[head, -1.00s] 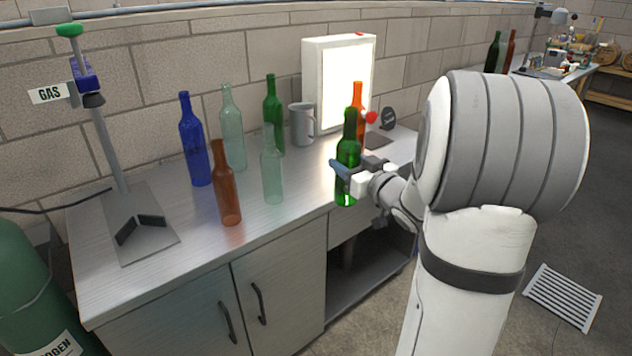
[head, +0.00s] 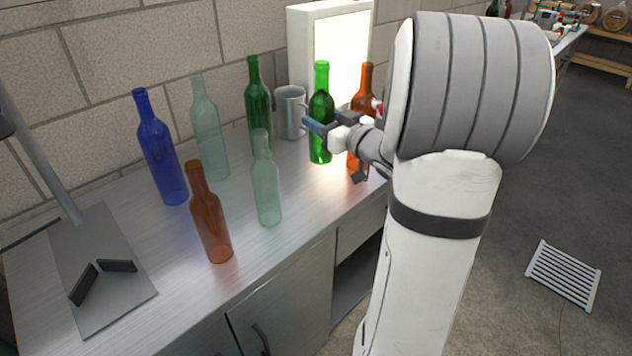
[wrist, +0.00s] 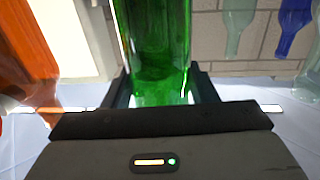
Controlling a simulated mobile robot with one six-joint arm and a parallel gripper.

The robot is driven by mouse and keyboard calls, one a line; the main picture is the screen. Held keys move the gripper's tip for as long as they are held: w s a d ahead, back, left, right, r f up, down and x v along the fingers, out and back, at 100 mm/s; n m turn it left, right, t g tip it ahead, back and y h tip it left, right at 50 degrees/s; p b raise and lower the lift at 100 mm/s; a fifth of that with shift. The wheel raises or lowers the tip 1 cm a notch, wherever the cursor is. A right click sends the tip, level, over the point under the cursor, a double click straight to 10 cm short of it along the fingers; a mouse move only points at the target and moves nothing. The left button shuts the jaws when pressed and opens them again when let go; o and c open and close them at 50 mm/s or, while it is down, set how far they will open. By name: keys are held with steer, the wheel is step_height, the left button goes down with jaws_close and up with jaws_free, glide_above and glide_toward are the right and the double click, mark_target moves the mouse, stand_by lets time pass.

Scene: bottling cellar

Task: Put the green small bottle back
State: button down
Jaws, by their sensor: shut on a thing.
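My gripper (head: 322,126) is shut on a green bottle (head: 321,105) around its body, and the bottle is upright. It is over the counter, in front of the lit panel, between the grey mug and an orange bottle. I cannot tell whether its base touches the counter. In the wrist view the green bottle (wrist: 155,45) fills the space between my fingers (wrist: 162,88). A second green bottle (head: 258,100) stands further back, left of the mug.
The orange bottle (head: 364,90) is close on the right, partly hidden by my arm. The mug (head: 291,112) stands left. Blue (head: 160,160), pale green (head: 208,135), (head: 265,185) and brown (head: 210,225) bottles stand further left. The lit panel (head: 340,45) is behind. Front-middle counter is clear.

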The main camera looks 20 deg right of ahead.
mark_target(330, 159)
steer(key=shift+d+r+n+y, duration=0.15)
steer(key=shift+r+n+y, duration=0.15)
steer(key=shift+y, duration=0.2)
steer(key=shift+s+f, duration=0.1)
steer(key=shift+f, duration=0.05)
steer(key=shift+y, duration=0.3)
step_height(330, 159, down, 10)
steer(key=shift+s+r+b, duration=0.1)
steer(key=shift+b, duration=0.7)
steer(key=shift+f, duration=0.2)
steer(key=c, duration=0.6)
jaws_free()
